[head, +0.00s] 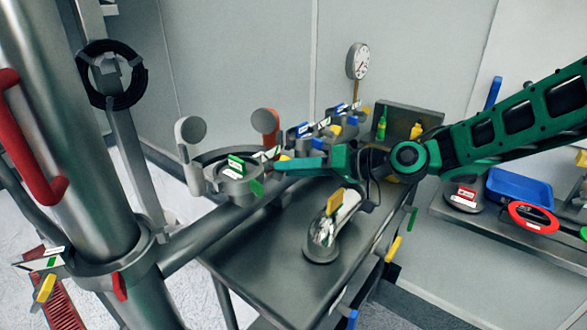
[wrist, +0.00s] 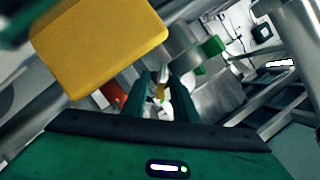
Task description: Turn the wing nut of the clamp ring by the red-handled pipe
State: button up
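The large steel pipe (head: 75,120) with the red handle (head: 35,150) stands at the left of the head view. A clamp ring (head: 145,250) sits around its lower part, with a small red tab (head: 119,287) on its front; I cannot tell whether this is the wing nut. My green gripper (head: 285,166) is well to the right of the pipe, above the table and beside a round steel fitting (head: 232,178) with green tabs. In the wrist view my fingers (wrist: 162,98) stand apart. A small yellow piece shows between them, but I see no contact.
A yellow block (wrist: 100,40) fills the upper left of the wrist view, close to the camera. A steel elbow (head: 325,235) stands on the table (head: 270,270) below my arm. A horizontal steel bar (head: 215,235) joins the pipe. A blue tray (head: 520,187) lies at right.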

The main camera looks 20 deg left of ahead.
jog(key=v, duration=1)
jog(key=shift+w+d, duration=0.1)
jog(key=shift+d, duration=0.25)
